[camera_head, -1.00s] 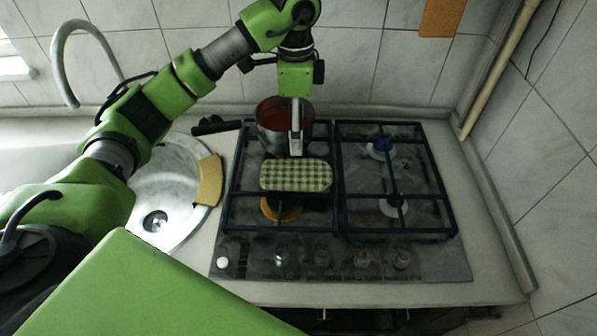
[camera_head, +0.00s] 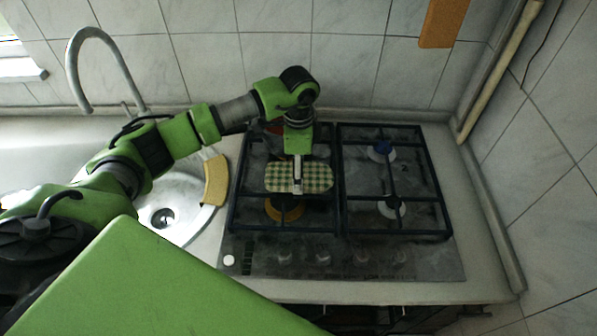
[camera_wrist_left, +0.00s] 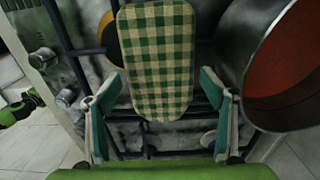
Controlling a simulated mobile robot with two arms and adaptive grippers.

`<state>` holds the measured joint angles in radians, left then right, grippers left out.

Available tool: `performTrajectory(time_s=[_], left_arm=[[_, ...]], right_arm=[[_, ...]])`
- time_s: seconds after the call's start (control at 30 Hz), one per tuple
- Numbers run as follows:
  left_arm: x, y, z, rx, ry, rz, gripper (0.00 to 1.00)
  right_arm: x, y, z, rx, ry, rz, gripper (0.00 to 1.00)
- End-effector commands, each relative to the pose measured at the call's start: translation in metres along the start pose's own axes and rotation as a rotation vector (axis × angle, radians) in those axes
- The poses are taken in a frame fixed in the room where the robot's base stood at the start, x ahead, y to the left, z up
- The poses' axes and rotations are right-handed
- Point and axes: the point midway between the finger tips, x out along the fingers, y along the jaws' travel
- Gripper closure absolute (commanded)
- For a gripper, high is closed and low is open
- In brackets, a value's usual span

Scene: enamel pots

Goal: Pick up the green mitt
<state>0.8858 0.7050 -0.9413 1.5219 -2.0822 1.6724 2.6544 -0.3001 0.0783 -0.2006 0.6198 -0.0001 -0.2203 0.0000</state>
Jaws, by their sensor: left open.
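In the left wrist view the mitt (camera_wrist_left: 158,55) runs between the two fingers of my left gripper (camera_wrist_left: 161,78). The fingers are spread wide, one on each side of the mitt, with gaps showing. Whether they are level with it or still above it I cannot tell. My right gripper is not in view.
A metal pot with a red inside (camera_wrist_left: 288,65) stands close beside the gripper; in the head view the arm mostly hides it. The sink (camera_head: 180,215) with a tan sponge-like piece (camera_head: 216,180) is at left. The right burners (camera_head: 392,205) are clear.

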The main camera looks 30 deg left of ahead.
Motion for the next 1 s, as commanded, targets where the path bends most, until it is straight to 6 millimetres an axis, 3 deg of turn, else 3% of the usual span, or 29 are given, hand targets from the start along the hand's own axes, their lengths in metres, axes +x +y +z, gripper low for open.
performTrajectory(time_s=[0.27,0.4,0.77,1.0], left_arm=[[0.006,0.000,0.000,0.000,0.000,-0.001,0.24],[0.006,0.000,0.000,0.000,0.000,-0.001,0.55],[0.005,-0.001,0.000,0.000,0.001,-0.002,0.55],[-0.009,-0.001,0.000,0.002,0.002,-0.005,0.55]], right_arm=[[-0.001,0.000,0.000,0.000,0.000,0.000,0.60],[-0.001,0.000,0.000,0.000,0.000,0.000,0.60],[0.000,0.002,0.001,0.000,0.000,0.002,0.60],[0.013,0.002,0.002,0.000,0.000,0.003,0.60]])
